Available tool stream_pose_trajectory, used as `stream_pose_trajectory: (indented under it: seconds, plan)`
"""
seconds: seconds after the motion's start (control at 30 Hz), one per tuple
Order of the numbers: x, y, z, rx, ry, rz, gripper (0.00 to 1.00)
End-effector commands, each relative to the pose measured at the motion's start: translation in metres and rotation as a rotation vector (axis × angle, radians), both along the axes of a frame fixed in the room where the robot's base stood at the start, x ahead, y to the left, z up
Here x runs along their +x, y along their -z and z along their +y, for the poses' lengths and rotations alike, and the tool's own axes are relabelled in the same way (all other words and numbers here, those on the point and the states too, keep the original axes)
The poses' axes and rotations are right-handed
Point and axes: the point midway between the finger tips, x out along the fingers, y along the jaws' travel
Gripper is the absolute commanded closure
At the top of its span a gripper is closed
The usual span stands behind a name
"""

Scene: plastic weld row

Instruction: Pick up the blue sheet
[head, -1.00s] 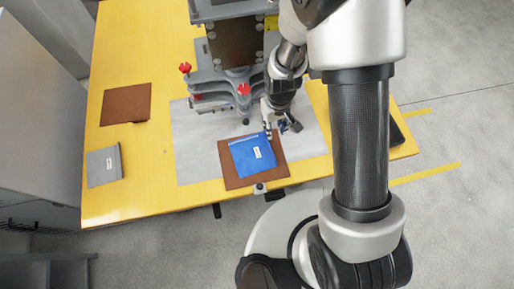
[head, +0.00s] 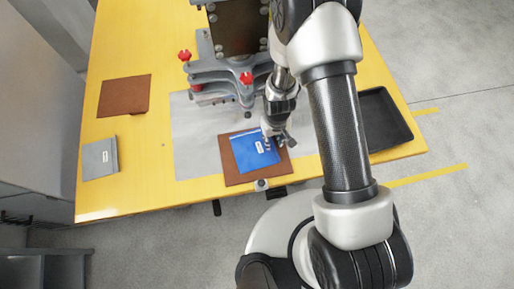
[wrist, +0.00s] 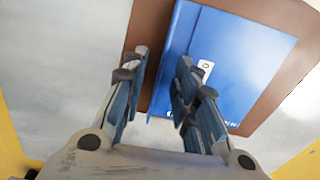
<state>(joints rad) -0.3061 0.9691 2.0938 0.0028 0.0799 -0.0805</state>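The blue sheet (head: 247,154) lies on a brown mat (head: 237,182) near the front of the yellow table, with a small white label on it. My gripper (head: 277,142) is at its right edge in the head view. In the wrist view, the blue sheet (wrist: 240,50) lies beyond my gripper (wrist: 160,62).
A grey machine (head: 235,75) with red knobs stands behind the sheet. A black tray (head: 385,118) is at the right. A brown sheet (head: 124,96) and a grey sheet (head: 100,158) lie at the left. The table between them and the pale mat (head: 192,160) is clear.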

Motion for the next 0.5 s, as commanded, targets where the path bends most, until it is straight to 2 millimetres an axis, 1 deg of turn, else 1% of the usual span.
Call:
stream_pose_trajectory:
  seconds: [0.03, 0.23, 0.5]
  plan:
    - [0.0001, 0.0035, -0.0001, 0.0, 0.0, 0.0, 0.73]
    - [0.0006, 0.0022, 0.0, 0.0, 0.0, -0.001, 0.73]
    - [0.0005, 0.0021, 0.0, 0.0, 0.0, -0.001, 0.91]
